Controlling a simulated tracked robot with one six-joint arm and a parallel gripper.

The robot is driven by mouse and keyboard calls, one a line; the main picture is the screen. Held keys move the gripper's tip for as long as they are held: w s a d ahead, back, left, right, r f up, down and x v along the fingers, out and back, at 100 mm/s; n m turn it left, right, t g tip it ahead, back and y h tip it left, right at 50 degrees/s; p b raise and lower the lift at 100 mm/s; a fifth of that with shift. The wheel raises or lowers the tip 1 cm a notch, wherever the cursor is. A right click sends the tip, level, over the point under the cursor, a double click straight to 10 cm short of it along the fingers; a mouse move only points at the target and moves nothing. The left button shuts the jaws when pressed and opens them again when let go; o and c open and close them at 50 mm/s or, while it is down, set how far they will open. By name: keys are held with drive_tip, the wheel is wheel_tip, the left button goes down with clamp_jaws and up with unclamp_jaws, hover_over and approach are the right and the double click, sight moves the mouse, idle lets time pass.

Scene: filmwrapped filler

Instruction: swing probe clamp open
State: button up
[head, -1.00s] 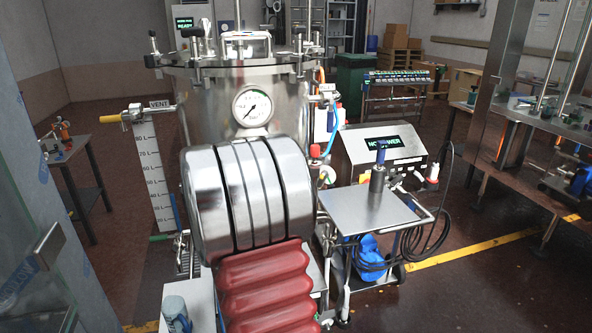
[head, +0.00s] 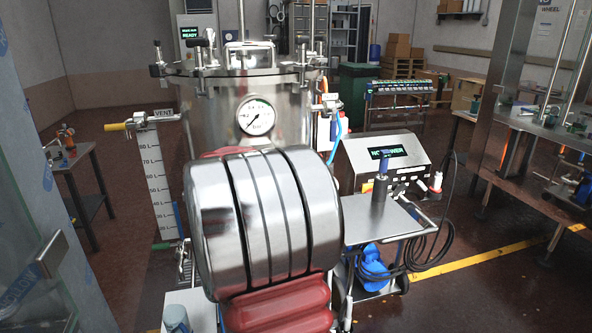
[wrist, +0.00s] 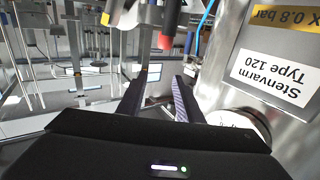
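My gripper (wrist: 157,92) shows in the wrist view with its two dark fingers apart and nothing visible between them. In the head view it is hidden behind my arm. A steel vessel (head: 290,127) with a round gauge (head: 256,117) and clamps around its lid stands behind my arm. A dark probe-like piece with a red end (wrist: 166,40) hangs just beyond the fingers in the wrist view, apart from them. A blue-topped probe (head: 383,165) stands upright on the small cart. I cannot tell which fitting is the probe clamp.
The steel cart (head: 372,220) and a control box (head: 385,155) stand right of the vessel, with a black cable hanging beside them. A level scale (head: 157,180) and yellow-handled vent valve (head: 117,126) are at left. A labelled steel surface (wrist: 270,60) is close at right in the wrist view.

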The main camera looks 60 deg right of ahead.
drive_tip(key=shift+r, duration=1.1)
